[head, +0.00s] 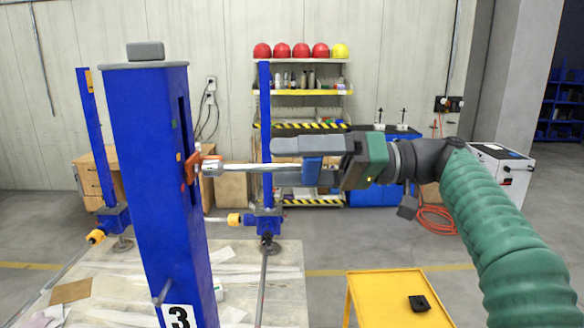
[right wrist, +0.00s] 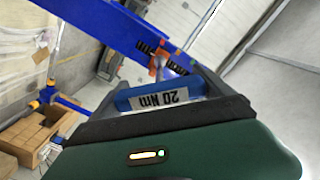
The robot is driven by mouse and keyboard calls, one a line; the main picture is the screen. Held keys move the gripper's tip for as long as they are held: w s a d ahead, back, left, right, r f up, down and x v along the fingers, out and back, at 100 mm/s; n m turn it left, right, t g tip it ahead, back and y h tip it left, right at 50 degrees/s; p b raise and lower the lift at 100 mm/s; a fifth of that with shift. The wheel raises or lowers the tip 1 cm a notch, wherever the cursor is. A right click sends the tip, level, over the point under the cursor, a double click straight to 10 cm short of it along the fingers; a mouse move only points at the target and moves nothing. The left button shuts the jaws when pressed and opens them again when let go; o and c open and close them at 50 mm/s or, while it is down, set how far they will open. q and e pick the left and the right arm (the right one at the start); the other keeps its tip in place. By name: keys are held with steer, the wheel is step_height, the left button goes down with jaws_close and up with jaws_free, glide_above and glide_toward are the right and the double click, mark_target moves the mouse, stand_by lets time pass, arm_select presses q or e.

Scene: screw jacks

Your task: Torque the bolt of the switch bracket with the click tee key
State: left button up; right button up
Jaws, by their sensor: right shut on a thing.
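The blue jack column (head: 150,170) with a "3" label stands left of centre. The orange switch bracket (head: 191,167) is on its right side; it also shows in the right wrist view (right wrist: 172,64). My right gripper (head: 285,162) is shut on the blue handle of the click tee key (head: 312,171). The handle, marked "20 Nm" (right wrist: 159,98), lies between the fingers. The key's silver shaft runs level to the left, its socket end (head: 212,168) at the bracket. The socket hides the bolt; I cannot tell whether it is seated. My left gripper is not in view.
A second blue post (head: 265,135) and another at far left (head: 94,140) stand behind. A yellow cart (head: 385,300) with a small black part (head: 419,303) is at lower right. Shelves with helmets (head: 300,90) are at the back wall.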

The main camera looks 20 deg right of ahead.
steer(key=shift+s, duration=0.1)
stand_by(0.5)
steer(key=shift+w+a, duration=0.2)
steer(key=shift+a, duration=0.2)
steer(key=shift+w+a+b, duration=0.15)
steer(key=shift+a+b, duration=0.15)
